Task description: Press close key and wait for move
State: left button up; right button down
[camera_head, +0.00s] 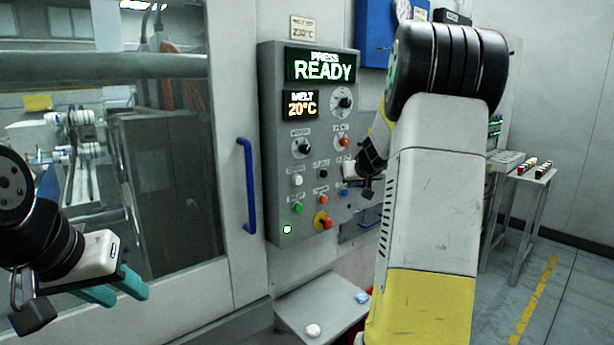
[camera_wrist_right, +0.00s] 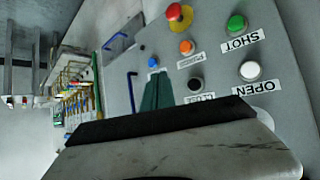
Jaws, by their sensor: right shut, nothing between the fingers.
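The grey press panel (camera_head: 267,130) stands in the middle of the head view, its display (camera_head: 320,67) reading "PRESS READY". The close key is a black button (camera_head: 323,174), also in the right wrist view (camera_wrist_right: 195,84) above a partly hidden label. My right gripper (camera_head: 349,171) is in front of the panel, to the right of the key and partly hidden by my arm. Its teal fingers (camera_wrist_right: 158,91) are shut and empty, beside the key in the wrist view; I cannot tell whether they touch the panel. My left gripper (camera_head: 116,288) is open and empty at lower left.
Around the key are a white open key (camera_wrist_right: 250,70), a green shot key (camera_wrist_right: 236,24), an orange button (camera_wrist_right: 187,47) and a red emergency button (camera_head: 321,220). A blue door handle (camera_head: 249,185) is left of the panel. A sloped shelf (camera_head: 320,305) juts out below.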

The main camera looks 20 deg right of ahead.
aim_at(324, 174)
jog(key=w+a, duration=0.3)
jog(key=w, duration=0.5)
jog(key=shift+a, duration=0.2)
dwell(1.9)
jog(key=shift+w+a, duration=0.2)
jog(key=shift+w, duration=0.2)
